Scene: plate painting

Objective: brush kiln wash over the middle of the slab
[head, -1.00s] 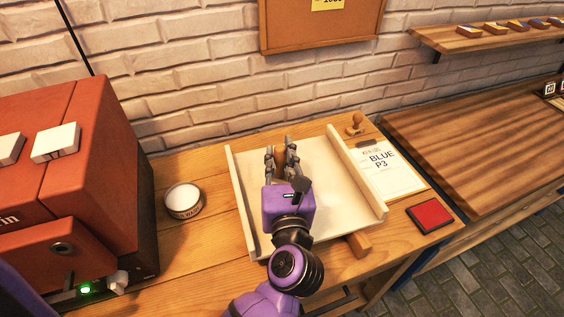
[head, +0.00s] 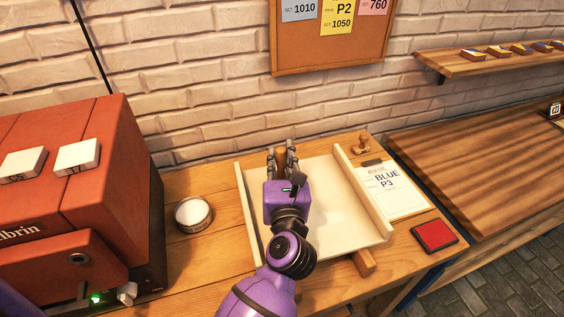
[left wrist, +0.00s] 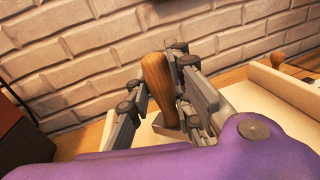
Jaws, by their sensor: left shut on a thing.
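The pale slab (head: 335,205) lies on the wooden bench, with raised rails along its left and right sides. My left gripper (head: 282,158) is over the slab's far left part, near the wall-side edge. It is shut on a brush, whose brown wooden handle (left wrist: 156,85) stands nearly upright between the fingers in the left wrist view. The brush's lower end is mostly hidden by the fingers, so I cannot tell whether it touches the slab. An open round tin of white kiln wash (head: 192,213) stands left of the slab. My right gripper is not in view.
A red-brown kiln (head: 80,200) stands at the left. Right of the slab are a card reading BLUE P3 (head: 391,187), a wooden stamp (head: 363,145) and a red pad (head: 434,235). A brick wall and a pinboard (head: 330,50) are behind.

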